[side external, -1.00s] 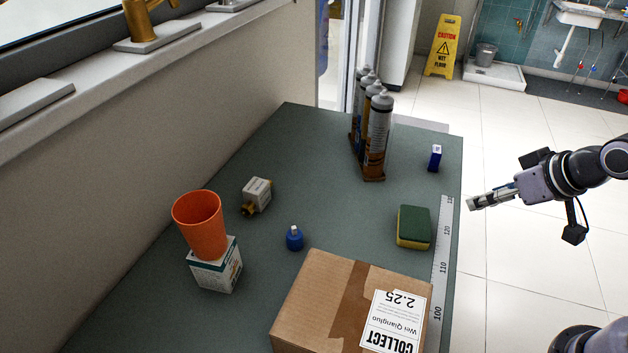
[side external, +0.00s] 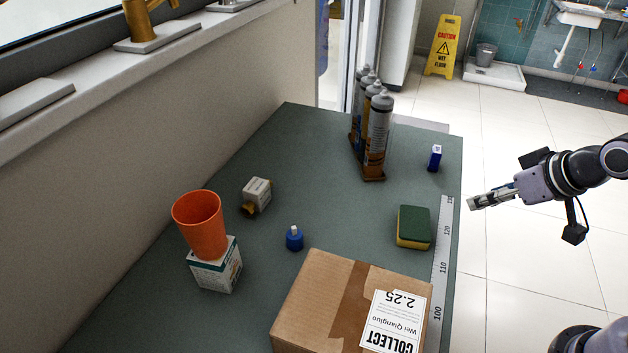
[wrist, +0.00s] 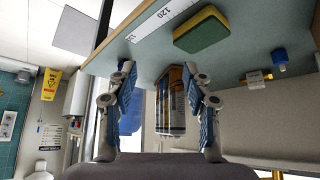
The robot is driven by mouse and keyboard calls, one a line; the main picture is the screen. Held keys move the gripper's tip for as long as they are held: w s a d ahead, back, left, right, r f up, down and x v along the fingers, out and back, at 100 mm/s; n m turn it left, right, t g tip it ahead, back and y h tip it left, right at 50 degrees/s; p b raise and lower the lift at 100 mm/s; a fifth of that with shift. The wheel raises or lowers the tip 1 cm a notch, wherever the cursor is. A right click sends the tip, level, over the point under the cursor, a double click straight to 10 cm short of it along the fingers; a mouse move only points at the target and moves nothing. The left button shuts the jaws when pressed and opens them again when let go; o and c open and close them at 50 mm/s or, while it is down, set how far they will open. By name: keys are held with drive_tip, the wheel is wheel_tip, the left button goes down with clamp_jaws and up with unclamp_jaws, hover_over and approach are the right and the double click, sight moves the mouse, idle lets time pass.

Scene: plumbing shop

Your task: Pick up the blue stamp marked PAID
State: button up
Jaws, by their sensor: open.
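A small upright blue block with a white marking (side external: 435,158) stands near the table's right edge in the side view and looks like the stamp. The word PAID is too small to read. My gripper (side external: 476,202) is open and empty, just off the table's right edge, apart from the block and nearer the camera. In the wrist view my gripper (wrist: 157,82) shows its two fingers spread, with cartridges visible between them. A dark blue patch behind the left finger is partly hidden, and I cannot tell what it is.
Cartridges in a holder (side external: 376,140) stand left of the block.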

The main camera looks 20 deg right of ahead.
drive_tip(key=w+d+r+m+g+h, duration=0.1)
drive_tip(key=w+d+r+m+g, duration=0.2)
drive_tip(key=w, duration=0.7)
drive_tip(key=m+h, duration=0.2)
drive_tip(key=m, duration=0.4)
approach(438, 150)
drive_tip(key=w, duration=0.1)
drive_tip(key=shift+n+g, duration=0.3)
drive_tip(key=shift+g, duration=0.1)
drive_tip(key=x, duration=1)
drive_tip(key=shift+d+f, duration=0.1)
drive_tip(key=shift+f, duration=0.2)
clamp_jaws()
